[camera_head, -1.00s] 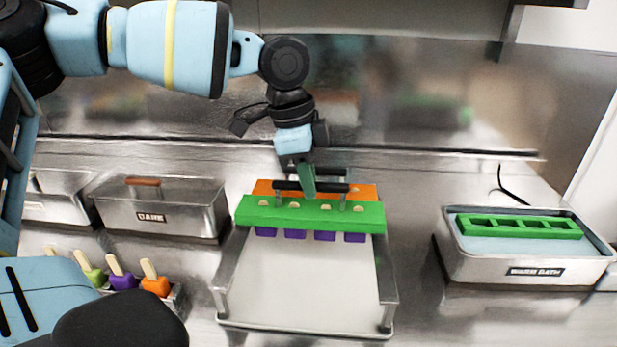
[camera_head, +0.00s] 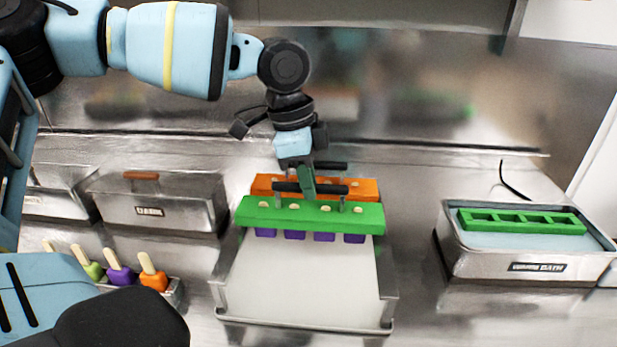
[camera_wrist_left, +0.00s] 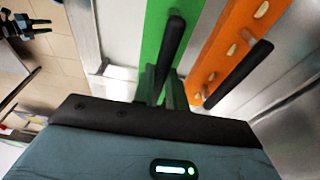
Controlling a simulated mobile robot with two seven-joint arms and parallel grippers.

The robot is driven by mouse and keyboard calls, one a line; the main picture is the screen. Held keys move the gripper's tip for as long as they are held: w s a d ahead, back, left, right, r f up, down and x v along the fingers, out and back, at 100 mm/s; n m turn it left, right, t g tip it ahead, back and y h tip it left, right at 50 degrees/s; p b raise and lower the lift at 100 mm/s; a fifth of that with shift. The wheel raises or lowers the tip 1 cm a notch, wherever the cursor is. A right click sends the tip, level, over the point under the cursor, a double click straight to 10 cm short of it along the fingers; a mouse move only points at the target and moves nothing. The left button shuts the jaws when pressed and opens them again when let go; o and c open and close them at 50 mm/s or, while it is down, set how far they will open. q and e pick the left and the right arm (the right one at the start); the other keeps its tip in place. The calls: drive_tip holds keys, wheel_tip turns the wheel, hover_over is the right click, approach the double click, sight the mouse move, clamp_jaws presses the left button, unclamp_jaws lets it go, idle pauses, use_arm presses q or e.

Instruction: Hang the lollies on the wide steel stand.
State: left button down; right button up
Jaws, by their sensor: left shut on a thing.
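The wide steel stand (camera_head: 222,268) stands mid-counter, with side rails and a pale base. A green bar (camera_head: 260,214) with pale sticks on top and several purple lollies (camera_head: 295,234) below lies across its rails; I cannot tell whether it rests on them. My left gripper (camera_head: 307,187) is shut on the green bar's black handle (camera_head: 330,188), which also shows in the left wrist view (camera_wrist_left: 172,42). An orange bar (camera_head: 362,187) with sticks and its own handle lies just behind, at the stand's far end. Its lollies are hidden.
A warm bath (camera_head: 470,262) with a green mould (camera_head: 520,222) stands at right. A lidded steel box (camera_head: 190,205) stands at left. Loose lollies (camera_head: 118,272) stand in a small tray at front left. The stand's front part is clear.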

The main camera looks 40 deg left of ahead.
use_arm(q)
drive_tip(key=shift+f, duration=0.55)
use_arm(e)
drive_tip(key=shift+s+f, duration=0.2)
drive_tip(key=shift+f, duration=0.05)
idle(0.5)
use_arm(q)
drive_tip(key=c, duration=1.3)
unclamp_jaws()
drive_tip(key=shift+c, duration=0.2)
